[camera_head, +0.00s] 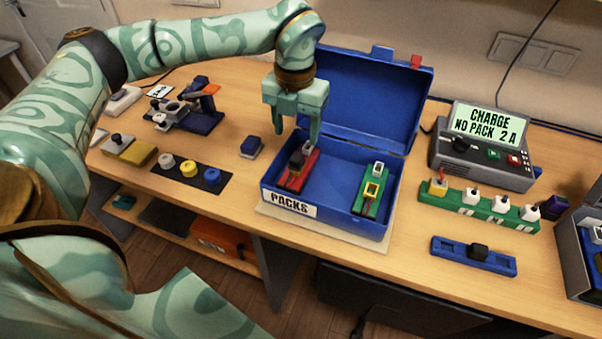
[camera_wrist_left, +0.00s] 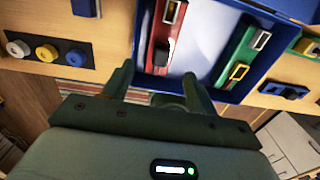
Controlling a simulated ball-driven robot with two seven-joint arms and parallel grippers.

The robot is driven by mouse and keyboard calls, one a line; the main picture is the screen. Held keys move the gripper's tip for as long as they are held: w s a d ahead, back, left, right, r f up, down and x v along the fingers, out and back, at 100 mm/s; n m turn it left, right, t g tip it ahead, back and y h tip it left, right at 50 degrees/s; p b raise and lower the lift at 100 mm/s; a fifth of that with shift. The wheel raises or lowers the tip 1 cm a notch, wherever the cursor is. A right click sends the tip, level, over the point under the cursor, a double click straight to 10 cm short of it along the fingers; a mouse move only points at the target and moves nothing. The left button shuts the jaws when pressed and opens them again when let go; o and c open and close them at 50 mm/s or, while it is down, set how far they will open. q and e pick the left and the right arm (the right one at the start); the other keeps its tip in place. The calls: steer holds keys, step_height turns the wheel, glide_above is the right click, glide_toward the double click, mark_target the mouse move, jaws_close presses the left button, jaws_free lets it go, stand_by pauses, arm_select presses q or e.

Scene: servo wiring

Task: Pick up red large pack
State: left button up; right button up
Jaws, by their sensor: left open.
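The red large pack (camera_head: 292,180) lies on the left side inside the open blue box (camera_head: 337,224) labelled PACKS. It carries dark blocks on top. In the left wrist view the red pack (camera_wrist_left: 167,37) runs up from just beyond my fingertips. My left gripper (camera_head: 297,134) points down over the box, above the far part of the red pack. It is open and empty, its fingers (camera_wrist_left: 158,75) apart in the wrist view. Whether a finger touches the pack I cannot tell. My right gripper is not in view.
A green pack (camera_head: 361,201) lies at the right in the box. The raised lid (camera_head: 370,100) stands behind my gripper. A charger (camera_head: 483,148), a green strip (camera_head: 482,209) and a blue rail (camera_head: 473,256) are to the right. A small blue block (camera_head: 252,146) sits left of the box.

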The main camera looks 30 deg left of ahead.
mark_target(297, 154)
arm_select(q)
step_height(297, 154, down, 7)
steer(key=shift+w+r+b, duration=0.1)
steer(key=shift+r+b, duration=0.05)
steer(key=shift+b, duration=0.5)
steer(key=f, duration=0.1)
steer(key=f+b, duration=0.1)
steer(key=f, duration=0.1)
steer(key=f+b, duration=0.1)
steer(key=f, duration=0.1)
steer(key=shift+w+f, duration=0.1)
steer(key=shift+w, duration=0.3)
steer(key=c, duration=1.2)
steer(key=shift+c, duration=0.2)
steer(key=shift+r, duration=0.25)
